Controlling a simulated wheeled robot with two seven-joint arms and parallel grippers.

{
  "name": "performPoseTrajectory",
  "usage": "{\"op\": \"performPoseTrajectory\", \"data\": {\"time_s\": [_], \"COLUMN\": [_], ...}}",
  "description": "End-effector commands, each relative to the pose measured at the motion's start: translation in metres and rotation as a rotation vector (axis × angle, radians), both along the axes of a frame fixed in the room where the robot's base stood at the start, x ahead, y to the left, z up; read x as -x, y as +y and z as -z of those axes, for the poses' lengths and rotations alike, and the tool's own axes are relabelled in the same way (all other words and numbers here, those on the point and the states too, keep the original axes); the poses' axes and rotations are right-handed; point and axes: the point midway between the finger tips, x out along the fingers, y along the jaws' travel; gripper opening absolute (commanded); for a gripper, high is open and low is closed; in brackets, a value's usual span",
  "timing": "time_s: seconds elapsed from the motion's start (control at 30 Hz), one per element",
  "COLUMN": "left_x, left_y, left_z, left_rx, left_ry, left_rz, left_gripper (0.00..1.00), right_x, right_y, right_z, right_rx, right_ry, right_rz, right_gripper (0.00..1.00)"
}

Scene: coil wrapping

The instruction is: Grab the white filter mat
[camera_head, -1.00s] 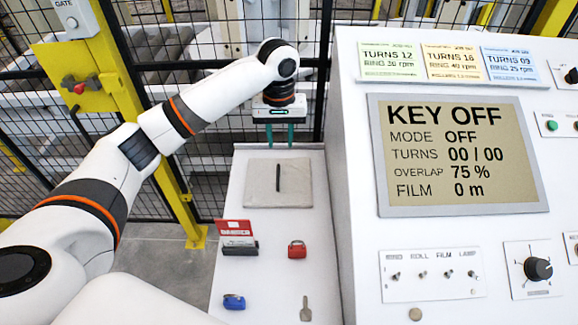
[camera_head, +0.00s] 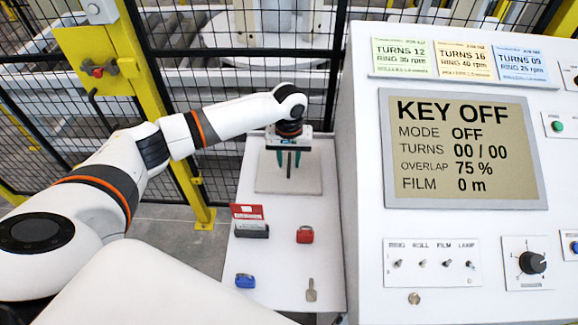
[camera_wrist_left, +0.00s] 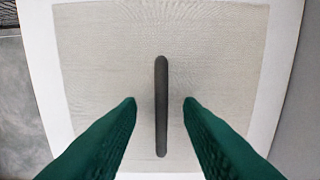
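The white filter mat (camera_head: 289,185) lies flat at the far end of the white shelf, and a dark upright strip or handle (camera_wrist_left: 161,106) sits at its middle. The mat fills most of the left wrist view (camera_wrist_left: 105,60). My left gripper (camera_head: 288,172) is over the mat, fingers pointing down. Its two green fingers (camera_wrist_left: 160,102) are open, one on each side of the dark strip, with a gap to it on both sides. Whether the fingertips touch the mat cannot be told. My right gripper is not in view.
On the shelf (camera_head: 275,262) nearer me are a red-and-white card on a dark holder (camera_head: 250,222), a red padlock (camera_head: 305,235), a blue padlock (camera_head: 245,281) and a key-shaped tag (camera_head: 311,290). The control console (camera_head: 365,230) rises close on the right. A mesh fence (camera_head: 215,100) stands behind.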

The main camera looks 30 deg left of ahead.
Motion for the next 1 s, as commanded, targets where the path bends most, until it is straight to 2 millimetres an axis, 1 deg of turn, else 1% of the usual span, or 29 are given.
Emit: {"op": "performPoseTrajectory", "data": {"time_s": [0.17,0.2,0.27,0.3,0.37,0.4,0.67,0.77,0.87,1.0], "left_x": [0.000,0.000,0.000,0.000,0.000,0.000,0.000,-0.001,-0.001,-0.001], "left_y": [0.000,0.000,0.000,0.000,0.000,0.000,0.000,0.000,0.000,-0.001], "left_z": [0.001,0.001,0.001,0.000,0.000,0.000,0.000,-0.004,-0.016,-0.044], "left_rx": [0.000,0.000,0.000,0.000,0.000,0.000,0.001,0.000,0.002,0.002], "left_ry": [0.000,0.000,0.000,0.000,0.000,0.000,0.000,-0.001,-0.003,-0.004], "left_rz": [0.000,0.000,0.000,0.000,0.000,0.000,0.000,0.000,-0.001,0.001], "left_gripper": [0.33,0.29,0.20,0.13,0.03,0.00,0.00,0.00,0.00,0.00], "right_x": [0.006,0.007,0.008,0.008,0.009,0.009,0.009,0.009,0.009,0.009], "right_y": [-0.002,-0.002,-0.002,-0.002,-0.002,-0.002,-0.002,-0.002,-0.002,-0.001], "right_z": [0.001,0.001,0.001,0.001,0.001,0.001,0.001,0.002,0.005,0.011], "right_rx": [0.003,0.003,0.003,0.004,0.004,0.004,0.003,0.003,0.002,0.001], "right_ry": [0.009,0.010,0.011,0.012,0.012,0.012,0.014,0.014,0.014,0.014], "right_rz": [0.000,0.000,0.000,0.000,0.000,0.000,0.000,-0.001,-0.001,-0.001], "right_gripper": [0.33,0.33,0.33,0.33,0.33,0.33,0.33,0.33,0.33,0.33]}}
